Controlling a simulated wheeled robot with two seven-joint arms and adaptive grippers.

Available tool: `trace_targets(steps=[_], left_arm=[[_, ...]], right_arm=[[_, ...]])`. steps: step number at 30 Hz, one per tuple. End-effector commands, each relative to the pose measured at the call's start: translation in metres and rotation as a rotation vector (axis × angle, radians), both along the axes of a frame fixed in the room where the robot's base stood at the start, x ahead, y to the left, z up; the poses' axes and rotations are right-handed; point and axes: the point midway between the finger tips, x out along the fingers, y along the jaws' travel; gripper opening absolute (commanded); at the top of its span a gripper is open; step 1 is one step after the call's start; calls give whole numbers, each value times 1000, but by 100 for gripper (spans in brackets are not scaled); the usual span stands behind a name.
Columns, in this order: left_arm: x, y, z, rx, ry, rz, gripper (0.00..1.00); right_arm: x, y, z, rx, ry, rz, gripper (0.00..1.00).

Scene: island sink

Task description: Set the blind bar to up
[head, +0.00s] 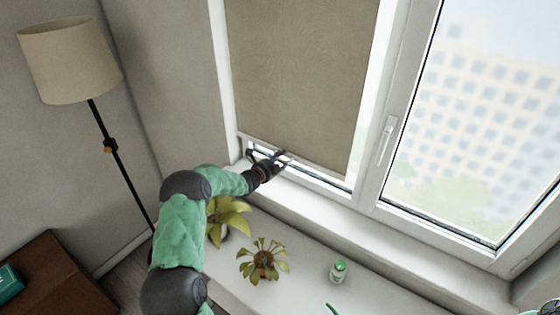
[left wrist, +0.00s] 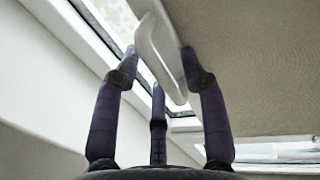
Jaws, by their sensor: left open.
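The beige blind (head: 300,80) covers most of the left window pane, its lower edge close to the window's bottom frame. In the left wrist view its fabric (left wrist: 250,60) fills the upper right.
A window handle (head: 386,140) is to the right of the blind. A floor lamp (head: 68,60) stands at the left, above a brown cabinet (head: 50,280).

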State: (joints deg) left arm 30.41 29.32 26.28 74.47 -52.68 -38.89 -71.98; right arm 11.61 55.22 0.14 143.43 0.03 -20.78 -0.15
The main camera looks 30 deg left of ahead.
Motion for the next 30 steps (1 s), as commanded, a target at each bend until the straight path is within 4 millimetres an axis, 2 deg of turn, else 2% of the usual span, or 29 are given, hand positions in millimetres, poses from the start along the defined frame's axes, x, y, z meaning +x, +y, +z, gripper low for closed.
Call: trace_targets(steps=[6,7,11,12,19,23,26,30], left_arm=[[0,0,0,0,0,0,43],[0,0,0,0,0,0,40],[0,0,0,0,0,0,3],[0,0,0,0,0,0,0],[0,0,1,0,-1,0,0],[0,0,11,1,-2,0,0],[0,0,28,3,-5,-1,0],[0,1,64,4,-6,0,0]], right_arm=[[0,0,0,0,0,0,40],[0,0,0,0,0,0,40],[0,0,0,0,0,0,40],[0,0,0,0,0,0,40],[0,0,0,0,0,0,40],[0,0,2,0,0,0,40],[0,0,5,0,0,0,40],[0,0,12,0,0,0,40]])
